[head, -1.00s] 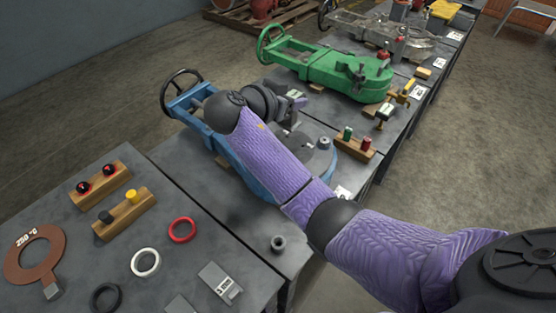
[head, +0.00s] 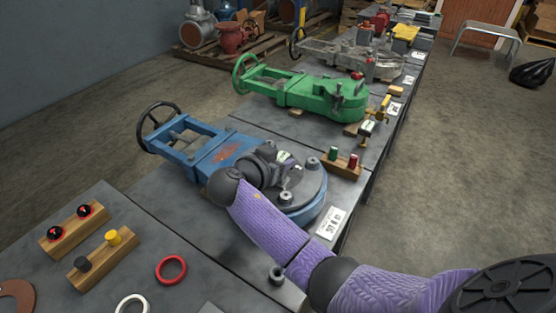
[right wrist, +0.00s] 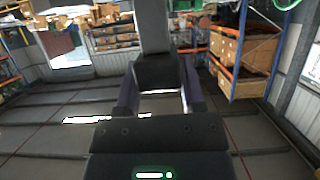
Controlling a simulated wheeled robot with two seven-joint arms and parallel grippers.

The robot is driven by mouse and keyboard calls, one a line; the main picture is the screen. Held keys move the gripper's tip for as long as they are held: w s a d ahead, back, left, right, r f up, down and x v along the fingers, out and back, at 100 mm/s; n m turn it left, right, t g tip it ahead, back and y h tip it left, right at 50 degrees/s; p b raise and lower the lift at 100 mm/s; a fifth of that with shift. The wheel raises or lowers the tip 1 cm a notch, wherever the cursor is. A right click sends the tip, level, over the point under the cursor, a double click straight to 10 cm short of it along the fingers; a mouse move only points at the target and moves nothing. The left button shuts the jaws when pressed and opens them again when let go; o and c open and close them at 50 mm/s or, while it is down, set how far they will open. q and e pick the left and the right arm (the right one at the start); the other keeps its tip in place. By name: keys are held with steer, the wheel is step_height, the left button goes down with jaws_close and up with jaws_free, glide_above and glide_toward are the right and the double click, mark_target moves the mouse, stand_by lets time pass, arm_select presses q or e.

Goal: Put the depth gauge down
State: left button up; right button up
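My right gripper (head: 280,164) is over the round end of the blue valve (head: 215,150) in the head view, mostly hidden behind my wrist. In the right wrist view, a dark grey block with a long upright bar, which I take to be the depth gauge (right wrist: 154,32), fills the space between the two fingers of my right gripper (right wrist: 158,78). It appears held there. In the head view I cannot clearly separate the gauge from the gripper. My left gripper is not in view.
A green valve (head: 305,90) stands beyond the blue one. At the front are a red ring (head: 171,270), a white ring (head: 132,305) and two wooden holders (head: 73,228). A label (head: 331,223) lies near the bench edge.

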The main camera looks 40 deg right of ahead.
steer(key=o, duration=0.4)
arm_select(q)
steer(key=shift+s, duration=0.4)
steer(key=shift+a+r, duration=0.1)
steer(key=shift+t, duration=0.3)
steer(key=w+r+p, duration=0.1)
steer(key=p, duration=0.1)
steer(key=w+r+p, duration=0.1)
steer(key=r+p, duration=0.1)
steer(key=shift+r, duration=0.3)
arm_select(e)
steer(key=v, duration=1.2)
steer(key=shift+r, duration=0.1)
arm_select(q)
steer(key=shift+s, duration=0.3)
